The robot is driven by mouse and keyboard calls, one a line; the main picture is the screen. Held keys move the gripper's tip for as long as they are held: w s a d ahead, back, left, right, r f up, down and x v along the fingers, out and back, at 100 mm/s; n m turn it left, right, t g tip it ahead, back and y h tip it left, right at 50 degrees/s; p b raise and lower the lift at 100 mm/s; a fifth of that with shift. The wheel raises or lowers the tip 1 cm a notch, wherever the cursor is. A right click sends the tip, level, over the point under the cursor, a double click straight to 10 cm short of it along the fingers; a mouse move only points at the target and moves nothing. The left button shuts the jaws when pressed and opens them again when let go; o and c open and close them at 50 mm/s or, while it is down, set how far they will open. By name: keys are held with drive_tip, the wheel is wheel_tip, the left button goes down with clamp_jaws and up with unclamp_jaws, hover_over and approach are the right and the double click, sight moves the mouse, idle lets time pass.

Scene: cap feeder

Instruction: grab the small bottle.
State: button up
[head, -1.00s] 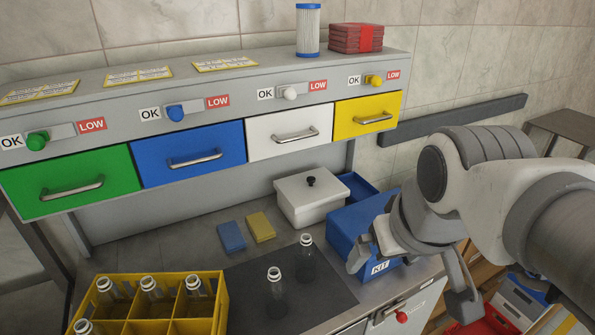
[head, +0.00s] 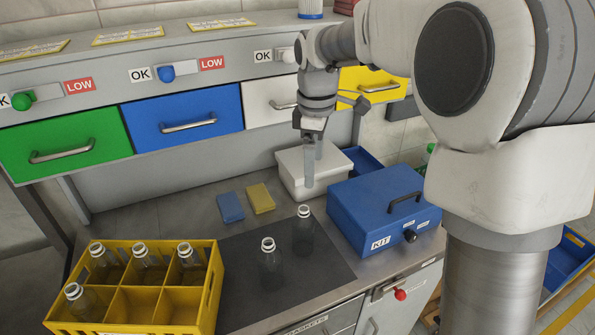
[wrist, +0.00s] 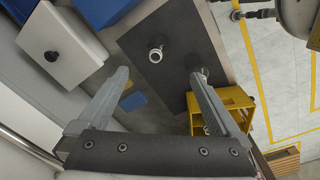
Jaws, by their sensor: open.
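Two clear glass bottles stand upright on the dark mat (head: 235,260). The rear bottle (head: 303,238) is near the blue kit box, and the front bottle (head: 270,272) is closer to the crate. My gripper (head: 313,175) is open and empty, pointing down above and behind the rear bottle, in front of the white box. In the wrist view, the rear bottle (wrist: 156,52) shows just beyond the gap between the fingertips (wrist: 158,75). The front bottle (wrist: 200,77) is partly hidden by the right finger.
A yellow crate (head: 212,300) with several bottles stands at left. A blue kit box (head: 375,222) is to the right, a lidded white box (head: 335,165) behind. Blue (head: 230,207) and yellow (head: 261,198) sponges lie behind the mat. The drawer shelf (head: 225,93) overhangs the back.

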sight(304, 207)
drive_tip(key=w+f, duration=0.1)
drive_tip(key=f, duration=0.4)
drive_tip(key=w+a+f+n, duration=0.1)
drive_tip(key=f, duration=0.4)
drive_tip(key=w+f+n, duration=0.1)
drive_tip(key=f, duration=0.4)
drive_tip(key=shift+a+f+g+b, duration=0.25)
drive_tip(key=shift+a+g+b, duration=0.1)
drive_tip(key=shift+g+b, duration=0.05)
drive_tip(key=shift+s+a+f, duration=0.1)
drive_tip(key=shift+s+f, duration=0.05)
drive_tip(key=shift+f, duration=1.25)
drive_tip(key=shift+s+f, duration=0.15)
drive_tip(key=shift+f, duration=1.2)
drive_tip(key=c, duration=1.3)
drive_tip(key=shift+r, duration=0.15)
